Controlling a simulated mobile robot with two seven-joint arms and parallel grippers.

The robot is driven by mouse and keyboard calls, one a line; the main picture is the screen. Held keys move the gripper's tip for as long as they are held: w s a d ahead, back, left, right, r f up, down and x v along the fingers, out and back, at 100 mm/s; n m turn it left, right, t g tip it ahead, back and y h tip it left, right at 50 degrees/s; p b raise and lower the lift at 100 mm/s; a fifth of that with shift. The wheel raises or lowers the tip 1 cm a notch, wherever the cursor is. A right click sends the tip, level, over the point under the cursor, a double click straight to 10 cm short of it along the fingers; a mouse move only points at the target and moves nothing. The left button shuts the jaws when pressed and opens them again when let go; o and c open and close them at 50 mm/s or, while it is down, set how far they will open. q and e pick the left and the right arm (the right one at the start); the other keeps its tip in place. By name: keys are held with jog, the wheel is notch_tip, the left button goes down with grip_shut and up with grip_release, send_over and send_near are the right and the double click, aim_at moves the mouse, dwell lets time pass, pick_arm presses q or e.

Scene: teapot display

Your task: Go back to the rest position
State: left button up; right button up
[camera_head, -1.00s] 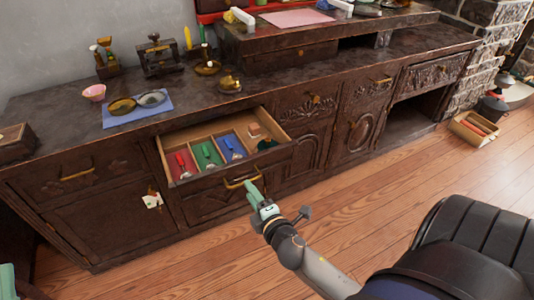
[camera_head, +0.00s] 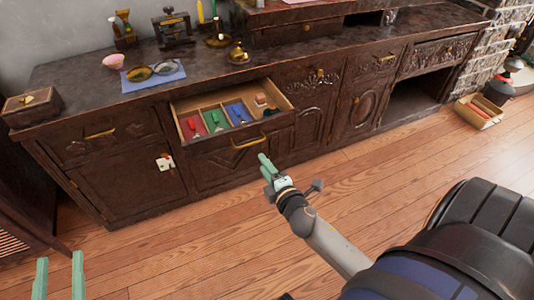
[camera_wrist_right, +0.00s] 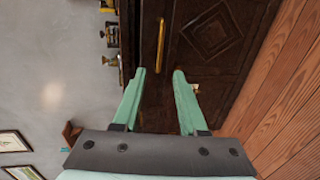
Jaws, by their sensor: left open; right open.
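My right gripper (camera_head: 267,168) is in front of the open drawer (camera_head: 236,142), apart from its brass handle, with nothing seen between its fingers. In the right wrist view my right gripper (camera_wrist_right: 158,72) is open and empty, its two green fingers spread toward the dark cabinet front and a brass handle (camera_wrist_right: 160,45). My left gripper (camera_head: 59,274) shows at the bottom left edge, its two green fingers apart and empty above the wooden floor. The drawer stands pulled out and holds red, green and blue compartments with small tools.
The dark carved cabinet (camera_head: 130,190) runs along the wall. A crate (camera_head: 478,112) stands on the floor at right. The floor between is clear.

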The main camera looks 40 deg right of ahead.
pick_arm(q)
jog(key=shift+f, duration=0.1)
dwell(0.5)
pick_arm(e)
jog(key=s+a+r+m+t+y, duration=0.2)
jog(key=s+a+r+m+y, duration=0.3)
jog(key=a+r, duration=0.35)
jog(key=s+a+r+m+t+y, duration=0.1)
jog(key=s+a+r+m+y, duration=0.35)
jog(key=a+r, duration=0.4)
pick_arm(q)
jog(key=s+a+f+n+g+y+p, duration=0.2)
jog(key=s+f+g+p, duration=0.4)
jog(key=p, duration=1.7)
jog(key=s+n+g+y, duration=0.1)
jog(key=s+g, duration=0.2)
jog(key=shift+s+a+n+y, duration=0.15)
jog(key=shift+a+n+y, duration=0.15)
jog(key=shift+y, duration=0.1)
pick_arm(e)
jog(key=s+d+f+m+g+h, duration=0.2)
jog(key=s+f+m+g+h, duration=0.2)
jog(key=s+f+g, duration=0.3)
jog(key=shift+s+d+g, duration=0.3)
jog(key=shift+s+g, duration=0.45)
jog(key=shift+g, duration=0.25)
pick_arm(q)
jog(key=shift+d, duration=0.1)
pick_arm(e)
jog(key=shift+d, duration=0.1)
